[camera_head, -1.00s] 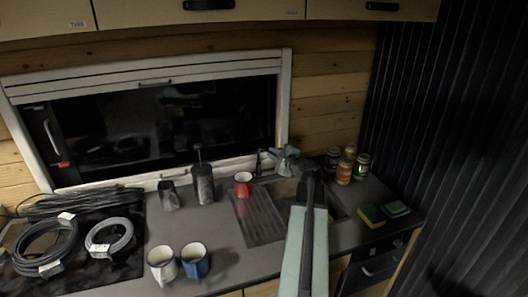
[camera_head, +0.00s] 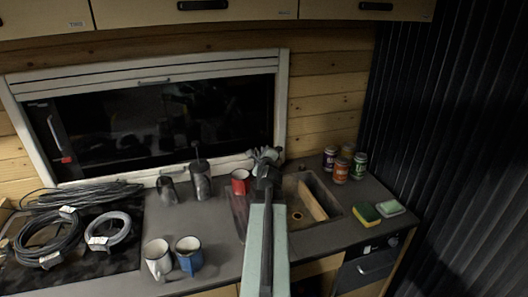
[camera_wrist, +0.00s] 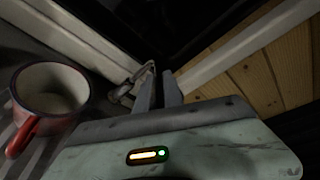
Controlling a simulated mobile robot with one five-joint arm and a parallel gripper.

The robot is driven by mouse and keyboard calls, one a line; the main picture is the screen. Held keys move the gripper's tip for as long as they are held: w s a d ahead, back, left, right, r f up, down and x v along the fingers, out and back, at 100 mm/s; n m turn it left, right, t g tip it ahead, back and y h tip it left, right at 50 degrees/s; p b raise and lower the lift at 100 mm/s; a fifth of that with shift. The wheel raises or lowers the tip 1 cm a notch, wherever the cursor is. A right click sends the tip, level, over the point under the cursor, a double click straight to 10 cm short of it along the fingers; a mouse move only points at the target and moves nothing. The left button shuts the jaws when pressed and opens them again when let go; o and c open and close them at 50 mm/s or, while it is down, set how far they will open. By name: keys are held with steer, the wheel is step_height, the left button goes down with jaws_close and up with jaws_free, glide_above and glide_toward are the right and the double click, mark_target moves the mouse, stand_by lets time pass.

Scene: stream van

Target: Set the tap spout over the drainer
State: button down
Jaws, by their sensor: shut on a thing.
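My gripper (camera_head: 265,158) is behind the sink near the window's lower right corner, its green arm reaching over the drainer's right side. In the wrist view its two fingers (camera_wrist: 159,92) are shut on a slim grey metal tap spout (camera_wrist: 129,88), partly hidden by them. In the head view my gripper hides the tap. The dark ridged drainer (camera_head: 239,208) lies left of the sink basin (camera_head: 303,203); my arm covers much of it.
A red mug (camera_head: 240,183) stands at the drainer's back, close left of my gripper, also large in the wrist view (camera_wrist: 48,98). Several jars (camera_head: 341,171) and sponges (camera_head: 366,213) are right of the sink. White and blue mugs (camera_head: 188,256) stand front left.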

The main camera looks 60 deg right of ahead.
steer(key=c, duration=1.5)
jaws_free()
steer(key=shift+d+f, duration=0.1)
